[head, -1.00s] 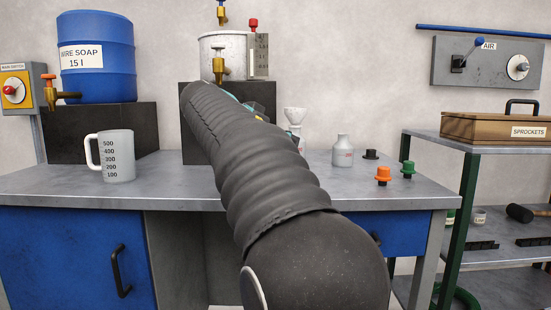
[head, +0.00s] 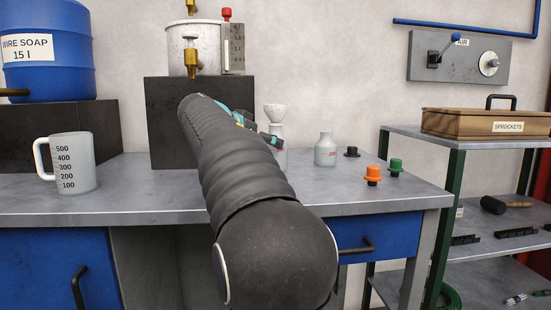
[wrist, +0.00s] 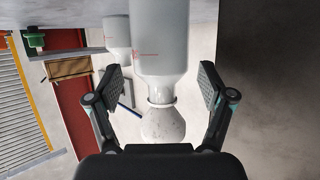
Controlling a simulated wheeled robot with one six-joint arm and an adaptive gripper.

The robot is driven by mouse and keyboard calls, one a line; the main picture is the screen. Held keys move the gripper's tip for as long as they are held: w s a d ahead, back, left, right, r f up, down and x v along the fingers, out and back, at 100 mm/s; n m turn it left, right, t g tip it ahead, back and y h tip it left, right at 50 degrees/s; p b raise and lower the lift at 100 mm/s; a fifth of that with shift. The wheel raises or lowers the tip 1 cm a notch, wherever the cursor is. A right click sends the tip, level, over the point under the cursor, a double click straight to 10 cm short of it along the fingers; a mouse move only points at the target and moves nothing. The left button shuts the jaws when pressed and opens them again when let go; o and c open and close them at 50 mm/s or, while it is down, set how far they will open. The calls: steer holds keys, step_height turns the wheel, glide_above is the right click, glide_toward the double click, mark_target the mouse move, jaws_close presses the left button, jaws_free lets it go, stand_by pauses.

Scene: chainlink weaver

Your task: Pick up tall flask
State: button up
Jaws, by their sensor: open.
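The tall flask is pale grey-white with small red marking and a white funnel (head: 275,113) in its neck. In the head view, the flask body (head: 281,158) is partly hidden by my arm and gripper. In the wrist view, which is upside down, the flask (wrist: 160,40) hangs from the top with its funnel (wrist: 163,124) below. My gripper (wrist: 161,74) is open, with one finger on each side of the flask around its lower body and neck in the picture. A gap shows between each finger and the flask.
A smaller flask (head: 325,150), a black stopper (head: 352,152), an orange stopper (head: 373,175) and a green stopper (head: 395,167) stand to the right on the bench (head: 150,205). A jug (head: 72,163) stands left. A dark block (head: 165,120) under a white tank (head: 207,45) stands behind my arm.

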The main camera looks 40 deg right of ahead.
steer(key=shift+x, duration=2.7)
steer(key=shift+a+f, duration=0.15)
steer(key=c, duration=1)
